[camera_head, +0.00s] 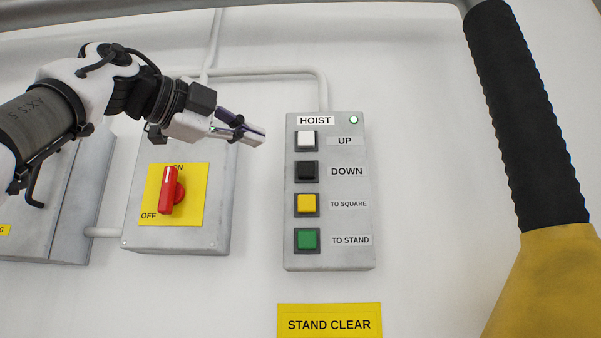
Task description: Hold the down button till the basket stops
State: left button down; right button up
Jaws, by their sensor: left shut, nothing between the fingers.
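The grey hoist control box (330,258) is on the white wall in the middle of the view. The black down button (307,171) sits on it beside the DOWN label, below the white up button (307,140). A small green lamp (353,119) shows at the box's top right. My left gripper (257,136) comes in from the left, shut and empty. In the picture its tips end left of the box, near the height of the up button, and no button is covered by them. My right gripper is not in view. The basket cannot be made out.
Below the down button are a yellow button (307,204) and a green button (307,239). A box with a red rotary switch (167,191) is to the left. A yellow STAND CLEAR sign (329,322) is below. A black-sleeved yellow post (525,115) stands at right.

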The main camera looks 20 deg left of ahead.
pick_arm(q)
jog(key=shift+d, duration=0.1)
jog(key=p, duration=0.6)
send_near(314, 168)
jog(key=d+r, duration=0.1)
jog(key=d, duration=0.2)
jog(key=w+p, duration=0.5)
jog(key=shift+f, duration=0.15)
jog(key=shift+w+a+f, duration=0.1)
jog(key=shift+a+f, duration=0.1)
jog(key=shift+f, duration=0.05)
jog(key=shift+d, duration=0.1)
jog(key=shift+w+d, duration=0.1)
jog(key=shift+d, duration=0.05)
